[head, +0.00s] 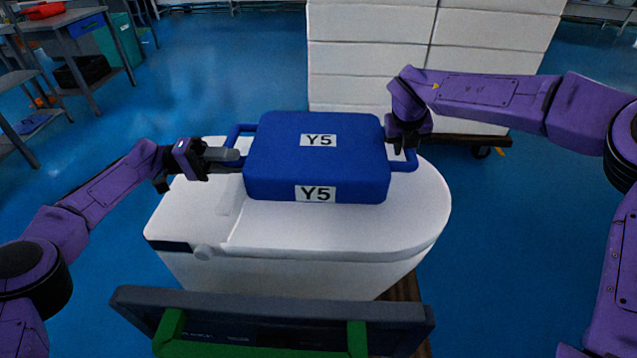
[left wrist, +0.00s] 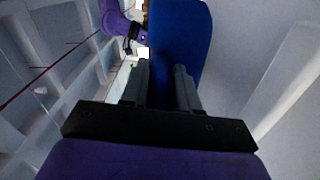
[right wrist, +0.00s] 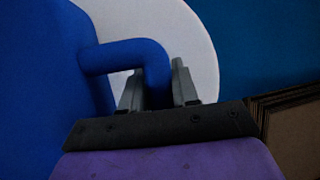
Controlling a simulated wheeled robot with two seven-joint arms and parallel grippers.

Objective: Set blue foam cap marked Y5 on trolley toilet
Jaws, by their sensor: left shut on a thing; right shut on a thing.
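The blue foam cap (head: 267,160), marked Y5 on its top and front, sits level over the lid of the white toilet (head: 425,212). Whether it rests on the lid or hangs just above it I cannot tell. My left gripper (head: 232,154) is shut on the cap's left handle. In the left wrist view its fingers (left wrist: 161,85) close around blue foam. My right gripper (head: 402,148) is shut on the right handle. In the right wrist view the fingers (right wrist: 156,88) straddle the blue handle (right wrist: 125,55), with the white toilet lid (right wrist: 185,40) behind.
A dark panel with green bars (head: 270,318) stands in front of the toilet. A stack of white boxes (head: 375,55) on a wheeled trolley stands behind. Workbenches (head: 70,25) are at the far left. Blue floor is clear on both sides.

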